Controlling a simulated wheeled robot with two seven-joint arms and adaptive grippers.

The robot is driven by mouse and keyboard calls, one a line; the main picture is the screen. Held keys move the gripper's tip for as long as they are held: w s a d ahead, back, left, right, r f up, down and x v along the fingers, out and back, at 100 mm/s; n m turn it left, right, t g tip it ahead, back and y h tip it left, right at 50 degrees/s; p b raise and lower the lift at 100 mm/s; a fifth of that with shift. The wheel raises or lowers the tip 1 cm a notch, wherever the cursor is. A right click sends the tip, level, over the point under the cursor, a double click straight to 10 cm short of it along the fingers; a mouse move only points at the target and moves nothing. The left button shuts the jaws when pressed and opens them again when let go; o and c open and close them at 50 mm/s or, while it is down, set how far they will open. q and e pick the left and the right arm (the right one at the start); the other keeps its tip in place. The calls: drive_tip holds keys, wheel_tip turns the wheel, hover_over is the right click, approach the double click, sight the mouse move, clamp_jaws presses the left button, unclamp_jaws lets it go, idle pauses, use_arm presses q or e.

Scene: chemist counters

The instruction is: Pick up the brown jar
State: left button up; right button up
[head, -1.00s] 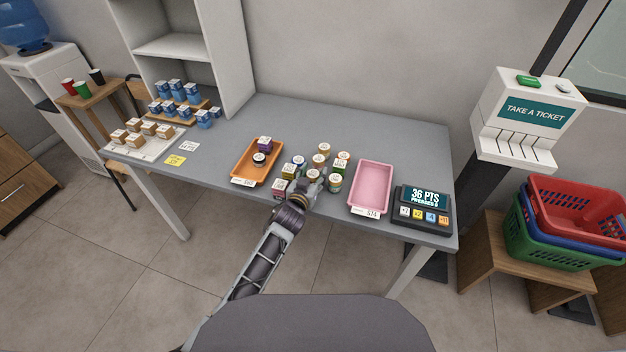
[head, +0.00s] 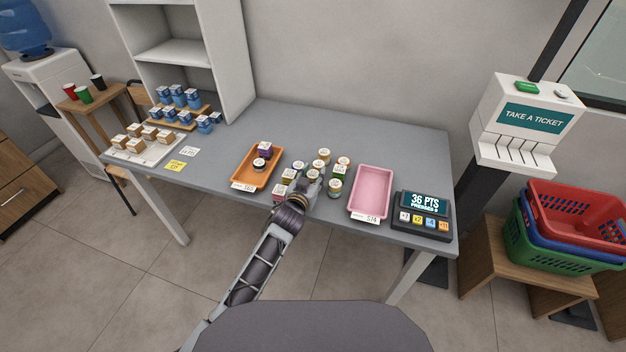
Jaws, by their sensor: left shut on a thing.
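My left gripper (head: 308,188) reaches in over the front edge of the grey table (head: 400,140). It is shut on a small jar with a pale lid (head: 313,175), which I take to be the brown jar. The fingers and wrist hide most of its body, and I cannot tell whether it is clear of the tabletop. Other pale-lidded jars stand close around it: one behind (head: 323,155), one at the front right (head: 335,188) and a green one at the right (head: 343,163). My right gripper is not in view.
An orange tray (head: 245,178) holding a purple box and a dark jar lies left of the group. A pink empty tray (head: 373,190) and a points display (head: 422,212) stand to the right. Small boxes (head: 281,190) sit beside the gripper.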

sight(313, 174)
use_arm(q)
wheel_tip(313, 174, up, 8)
drive_tip(key=shift+f, duration=0.15)
idle(0.7)
